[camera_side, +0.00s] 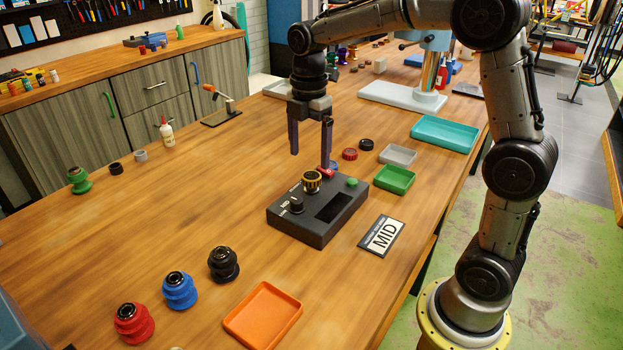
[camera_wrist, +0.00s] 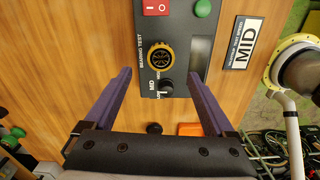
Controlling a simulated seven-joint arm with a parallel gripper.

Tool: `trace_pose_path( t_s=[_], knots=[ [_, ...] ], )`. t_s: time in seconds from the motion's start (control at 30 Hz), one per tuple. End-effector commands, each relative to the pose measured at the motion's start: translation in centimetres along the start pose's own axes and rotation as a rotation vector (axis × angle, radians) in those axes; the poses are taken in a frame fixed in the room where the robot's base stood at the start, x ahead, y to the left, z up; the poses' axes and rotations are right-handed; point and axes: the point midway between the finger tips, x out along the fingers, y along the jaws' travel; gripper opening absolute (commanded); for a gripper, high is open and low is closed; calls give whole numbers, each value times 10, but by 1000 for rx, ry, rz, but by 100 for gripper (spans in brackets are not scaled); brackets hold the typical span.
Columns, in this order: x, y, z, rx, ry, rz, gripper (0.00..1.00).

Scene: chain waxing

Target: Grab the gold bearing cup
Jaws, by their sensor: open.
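The gold bearing cup (camera_side: 312,181), a gold ribbed ring with a dark centre, sits on top of the black bearing test box (camera_side: 318,228). In the wrist view the cup (camera_wrist: 160,57) is near the top middle, beside a small dark screen on the box (camera_wrist: 147,22). My gripper (camera_side: 310,158) is open and empty, pointing down above the box. In the wrist view its purple fingers (camera_wrist: 159,73) lie left and right of the cup, apart from it. Nothing hides the cup.
The box carries a black knob (camera_side: 296,205), a green button (camera_side: 351,182) and a red switch (camera_side: 325,172). A MID sign (camera_side: 382,236) lies to the right. An orange tray (camera_side: 263,315), a black spool (camera_side: 223,264) and a green tray (camera_side: 394,179) stand nearby. The left tabletop is mostly clear.

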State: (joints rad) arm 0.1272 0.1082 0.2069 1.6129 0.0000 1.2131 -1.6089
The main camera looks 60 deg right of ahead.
Motion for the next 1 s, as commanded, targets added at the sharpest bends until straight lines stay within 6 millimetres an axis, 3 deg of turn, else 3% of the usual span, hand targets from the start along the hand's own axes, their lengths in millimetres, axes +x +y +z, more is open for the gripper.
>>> trace_pose_path(
  t_s=[0.4,0.73,1.0],
  knots=[
    [47,-2,6,0,0,-4,89],
    [54,-1,6,0,0,0,89],
    [54,-1,6,0,0,0,42]
  ],
)
